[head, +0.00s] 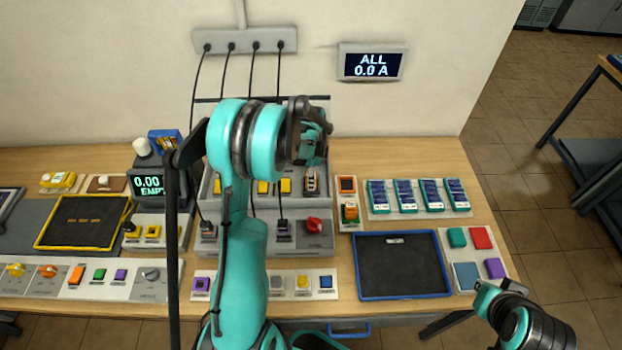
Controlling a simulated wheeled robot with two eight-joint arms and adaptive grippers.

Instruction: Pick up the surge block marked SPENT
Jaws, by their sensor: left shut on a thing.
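My left arm reaches up across the middle of the head view, and its gripper (314,158) points down over the rack panel (322,205). It is shut on a surge block (311,181) at the right end of the row; the arm and jaws hide part of it. Other slots in the row show yellow parts (263,187), partly behind my arm. My right gripper (487,292) is at the lower right, away from the blocks; its jaws are too unclear to tell their state.
A blue-rimmed tray (359,282) lies right of the rack, with a small pale label inside. A small stand with an orange block (350,212) is beside the rack. Several blue modules (404,195) stand behind. A yellow-rimmed tray (45,243) is at left. Cables (280,85) hang behind the rack.

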